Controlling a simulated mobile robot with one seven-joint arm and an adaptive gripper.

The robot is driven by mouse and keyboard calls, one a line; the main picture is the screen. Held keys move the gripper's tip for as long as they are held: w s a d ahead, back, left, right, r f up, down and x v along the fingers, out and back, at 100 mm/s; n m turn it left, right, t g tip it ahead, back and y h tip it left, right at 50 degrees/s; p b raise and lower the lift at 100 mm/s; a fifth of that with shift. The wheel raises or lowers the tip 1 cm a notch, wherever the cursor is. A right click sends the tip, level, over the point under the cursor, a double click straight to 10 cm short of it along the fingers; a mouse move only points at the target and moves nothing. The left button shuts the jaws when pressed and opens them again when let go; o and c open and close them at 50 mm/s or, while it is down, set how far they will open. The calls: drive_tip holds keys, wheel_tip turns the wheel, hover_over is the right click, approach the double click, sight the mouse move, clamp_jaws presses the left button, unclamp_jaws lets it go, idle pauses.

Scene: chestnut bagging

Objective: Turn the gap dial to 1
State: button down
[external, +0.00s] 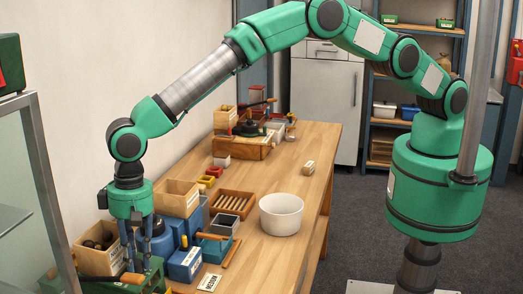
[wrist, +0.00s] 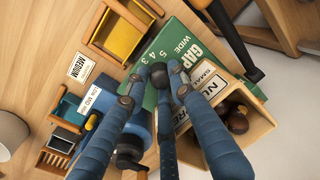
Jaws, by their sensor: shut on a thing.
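The green gap machine (wrist: 178,38) stands at the near end of the bench, seen from above in the wrist view. Its top reads GAP and WIDE with the digits 5, 4 and 3; other digits are hidden by my fingers. My gripper (wrist: 155,77) is shut on the dark round dial knob (wrist: 159,70) beside those digits. The dial's pointer cannot be made out. In the external view my gripper (external: 138,258) points down at the green machine (external: 152,275), and the dial is hidden behind the fingers.
A wooden bin of chestnuts (external: 82,252) stands close left of my gripper. A blue box (external: 185,263) stands close right. A black lever (wrist: 238,50) rises beside the machine. A white bowl (external: 281,215) sits farther along the bench, with clear wood beyond it.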

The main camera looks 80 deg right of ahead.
drive_tip(key=shift+s+a+n, duration=0.1)
drive_tip(key=shift+n, duration=0.3)
drive_tip(key=c, duration=1.5)
unclamp_jaws()
drive_tip(key=shift+o, duration=0.2)
drive_tip(key=shift+r+m, duration=0.1)
drive_tip(key=shift+m, duration=0.3)
